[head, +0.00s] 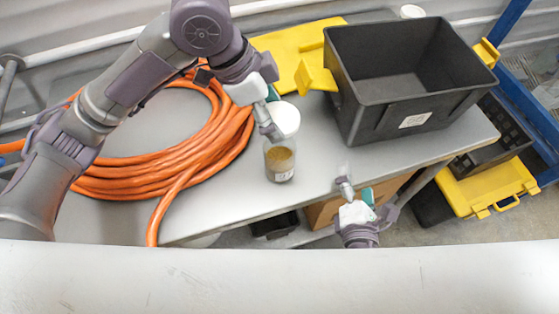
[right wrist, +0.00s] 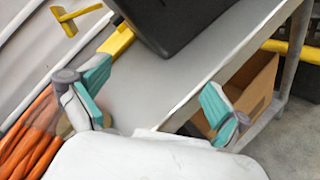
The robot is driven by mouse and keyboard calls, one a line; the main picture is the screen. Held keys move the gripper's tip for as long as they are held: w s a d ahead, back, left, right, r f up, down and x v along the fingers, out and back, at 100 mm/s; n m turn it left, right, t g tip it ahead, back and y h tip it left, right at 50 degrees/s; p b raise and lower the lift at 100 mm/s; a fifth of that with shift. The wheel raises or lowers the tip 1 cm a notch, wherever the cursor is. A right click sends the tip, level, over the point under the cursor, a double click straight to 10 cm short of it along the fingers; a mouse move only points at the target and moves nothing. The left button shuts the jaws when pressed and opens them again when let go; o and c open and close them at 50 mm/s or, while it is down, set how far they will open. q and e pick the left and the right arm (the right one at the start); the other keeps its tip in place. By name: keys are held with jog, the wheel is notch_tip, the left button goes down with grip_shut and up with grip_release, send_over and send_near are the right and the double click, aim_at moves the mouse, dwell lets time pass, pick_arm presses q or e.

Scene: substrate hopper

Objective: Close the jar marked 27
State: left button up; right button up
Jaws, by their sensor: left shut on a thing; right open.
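A clear jar (head: 280,163) with brownish-yellow contents and a small white label stands upright on the grey table. The label is too small to read. A round white lid (head: 287,118) is above the jar's mouth, toward its far side. My left gripper (head: 271,118) is shut on the lid at its left edge. I cannot tell whether the lid touches the jar. My right gripper (head: 352,192) is open and empty near the table's front edge, right of the jar. Its spread teal-padded fingers also show in the right wrist view (right wrist: 155,100).
A coiled orange hose (head: 160,170) lies left of the jar. A black bin (head: 375,110) stands to the right, with yellow parts (head: 290,50) behind. A cardboard box (head: 322,213) is under the table (head: 225,197). The tabletop in front of the bin is clear.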

pick_arm(q)
jog(key=shift+d, duration=0.15)
pick_arm(e)
jog(key=s+a+n+y, duration=0.2)
jog(key=a+n+y, duration=0.2)
jog(key=a+n, duration=0.2)
jog(key=s+a+r+n+t+y, duration=0.1)
jog(key=s+a+n+y, duration=0.2)
jog(key=n, duration=0.6)
jog(key=a+y, duration=0.1)
jog(key=a, duration=0.1)
jog(key=shift+s+a+r+n+y, duration=0.25)
jog(key=shift+s+a+n+y, duration=0.05)
jog(key=shift+a+n, duration=0.1)
jog(key=shift+w, duration=0.15)
send_over(279, 156)
jog(key=s, duration=0.3)
jog(key=shift+s, duration=0.15)
jog(key=c, duration=1.7)
pick_arm(q)
jog(key=shift+f, duration=2.45)
pick_arm(e)
jog(key=shift+c, duration=0.2)
